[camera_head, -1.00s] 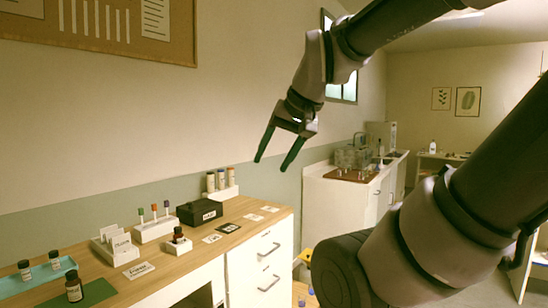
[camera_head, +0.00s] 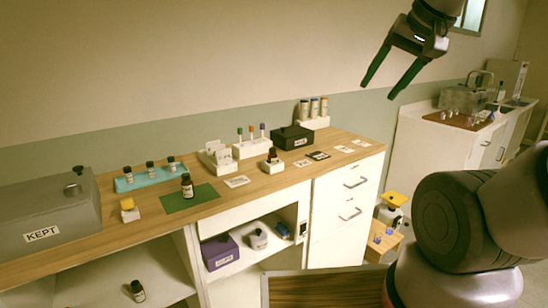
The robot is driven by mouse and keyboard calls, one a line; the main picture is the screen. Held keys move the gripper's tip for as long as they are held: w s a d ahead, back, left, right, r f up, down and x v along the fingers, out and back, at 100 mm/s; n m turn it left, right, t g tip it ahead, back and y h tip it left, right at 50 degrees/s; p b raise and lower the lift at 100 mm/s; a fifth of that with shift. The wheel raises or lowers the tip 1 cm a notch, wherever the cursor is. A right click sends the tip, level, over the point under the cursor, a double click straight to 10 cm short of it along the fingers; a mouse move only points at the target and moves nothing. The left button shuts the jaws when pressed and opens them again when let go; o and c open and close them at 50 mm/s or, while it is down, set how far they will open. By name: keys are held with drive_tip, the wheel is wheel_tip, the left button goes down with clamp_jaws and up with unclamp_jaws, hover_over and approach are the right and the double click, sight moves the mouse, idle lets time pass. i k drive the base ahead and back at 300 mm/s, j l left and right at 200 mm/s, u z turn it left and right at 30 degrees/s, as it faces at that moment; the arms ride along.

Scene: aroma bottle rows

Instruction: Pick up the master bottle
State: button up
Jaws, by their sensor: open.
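My gripper (camera_head: 378,92) is open and empty, high in front of the wall above the right part of the bench. A dark bottle with a pale label (camera_head: 187,186) stands upright on a green mat. Another dark bottle (camera_head: 272,155) stands on a small white stand to its right. One more dark bottle (camera_head: 138,291) is on the low shelf. The labels are too small to read, so I cannot tell which is the master bottle. My gripper is well apart from all of them.
A grey box marked KEPT (camera_head: 45,215) stands at the bench's left end. A black box (camera_head: 293,137), a white rack of coloured-cap tubes (camera_head: 250,149) and flat cards (camera_head: 318,156) fill the right part. A wooden surface (camera_head: 325,291) lies low in front.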

sight(272, 159)
drive_tip(key=i+z, duration=0.1)
drive_tip(key=i, duration=0.75)
